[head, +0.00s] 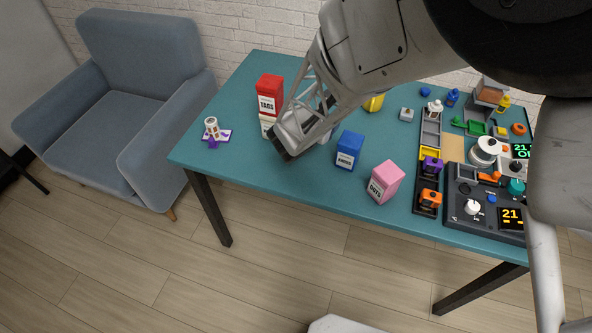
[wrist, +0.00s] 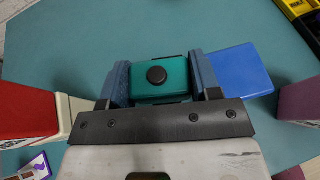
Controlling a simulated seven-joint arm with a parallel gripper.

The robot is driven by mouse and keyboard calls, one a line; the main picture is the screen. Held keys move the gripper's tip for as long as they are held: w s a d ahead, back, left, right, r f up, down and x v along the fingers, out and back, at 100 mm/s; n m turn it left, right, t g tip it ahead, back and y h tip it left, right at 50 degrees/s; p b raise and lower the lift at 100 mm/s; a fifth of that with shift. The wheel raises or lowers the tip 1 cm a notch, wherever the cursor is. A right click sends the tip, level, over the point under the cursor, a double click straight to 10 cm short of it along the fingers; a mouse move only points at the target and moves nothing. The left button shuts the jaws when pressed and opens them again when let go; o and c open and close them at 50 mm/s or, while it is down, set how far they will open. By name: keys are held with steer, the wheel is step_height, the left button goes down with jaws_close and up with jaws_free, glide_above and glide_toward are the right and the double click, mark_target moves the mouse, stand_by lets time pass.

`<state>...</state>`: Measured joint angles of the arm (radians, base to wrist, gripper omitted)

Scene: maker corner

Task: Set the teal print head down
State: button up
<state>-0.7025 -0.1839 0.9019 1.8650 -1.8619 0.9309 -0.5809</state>
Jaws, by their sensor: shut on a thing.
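The teal print head (wrist: 160,78) is a small block with a round black knob on top. It sits between the two blue-grey fingers of my gripper (wrist: 160,82) in the wrist view, and both fingers press on its sides. In the head view my gripper (head: 286,150) is low over the left half of the teal table (head: 250,168), between the red box and the blue box. The print head is hidden behind my gripper there. I cannot tell whether its underside touches the table.
A red box (head: 269,92) stands close on the left, a blue box (head: 348,149) close on the right, and a pink box (head: 385,181) further right. A dark rack (head: 420,186) holds orange and purple print heads. The table's front left is clear.

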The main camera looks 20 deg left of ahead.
steer(key=s+d+f, duration=0.1)
steer(key=s+f, duration=0.1)
steer(key=s, duration=0.9)
steer(key=s+d+f+m+h, duration=0.1)
steer(key=s+d+f, duration=0.1)
steer(key=s, duration=0.9)
steer(key=shift+d, duration=0.3)
steer(key=shift+f, duration=0.1)
steer(key=shift+h, duration=0.4)
steer(key=w+a, duration=0.3)
steer(key=w, duration=0.1)
steer(key=w+a+f, duration=0.1)
steer(key=w+a, duration=0.2)
steer(key=w, duration=0.1)
steer(key=w+a, duration=0.3)
steer(key=w, duration=0.2)
steer(key=shift+a+f, duration=0.15)
steer(key=shift+f, duration=0.2)
steer(key=shift+s, duration=0.1)
steer(key=shift+f, duration=0.1)
steer(key=shift+f, duration=1.65)
